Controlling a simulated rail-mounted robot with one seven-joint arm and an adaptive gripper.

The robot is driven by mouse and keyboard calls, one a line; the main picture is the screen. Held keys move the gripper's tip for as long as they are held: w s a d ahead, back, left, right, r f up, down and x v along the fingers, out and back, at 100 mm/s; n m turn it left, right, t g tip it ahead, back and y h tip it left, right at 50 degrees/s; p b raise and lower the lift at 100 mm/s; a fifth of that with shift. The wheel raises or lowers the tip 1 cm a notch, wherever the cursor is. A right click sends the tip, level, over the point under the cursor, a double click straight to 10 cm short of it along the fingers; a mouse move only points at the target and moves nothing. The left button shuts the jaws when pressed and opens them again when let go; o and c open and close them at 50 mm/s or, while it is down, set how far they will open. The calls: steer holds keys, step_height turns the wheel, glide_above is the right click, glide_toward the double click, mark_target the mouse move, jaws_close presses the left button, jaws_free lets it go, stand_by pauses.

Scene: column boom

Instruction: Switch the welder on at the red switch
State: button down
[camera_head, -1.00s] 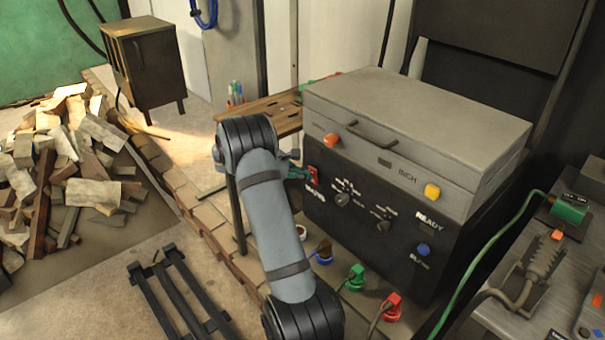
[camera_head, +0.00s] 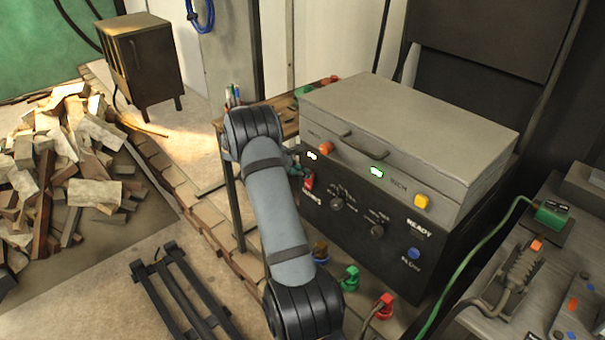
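The welder is a grey and black box (camera_head: 345,240) right of centre. Its red switch (camera_head: 308,183) is at the left end of the black front panel, partly hidden by my arm. A small white indicator (camera_head: 311,155) is lit above the switch, and a small green display (camera_head: 377,171) glows on the grey upper part. My gripper (camera_head: 299,171) is at the switch, just to its left, mostly hidden behind my arm. I cannot tell whether it touches the switch or how its fingers stand.
The panel also carries black knobs (camera_head: 337,203), a blue button (camera_head: 414,253) and, above, orange (camera_head: 325,148) and yellow (camera_head: 422,201) buttons. Green (camera_head: 350,277) and red (camera_head: 385,305) plugs sit below. A metal bench (camera_head: 580,225) stands right, a wood pile (camera_head: 75,180) left.

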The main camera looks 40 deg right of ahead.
steer(key=shift+a, duration=0.15)
steer(key=p+v, duration=0.1)
steer(key=v, duration=1.2)
steer(key=shift+f, duration=0.15)
steer(key=a+f+x, duration=0.1)
steer(key=x, duration=1)
steer(key=shift+h, duration=0.8)
steer(key=shift+s+a+f+b, duration=0.1)
steer(key=shift+a+f+b, duration=0.2)
steer(key=shift+a+b, duration=0.8)
steer(key=shift+a+f+b, duration=0.25)
steer(key=shift+a+b, duration=0.1)
steer(key=shift+b, duration=1.45)
steer(key=shift+a+f+b, duration=0.3)
steer(key=shift+a+b, duration=0.4)
steer(key=shift+b, duration=0.75)
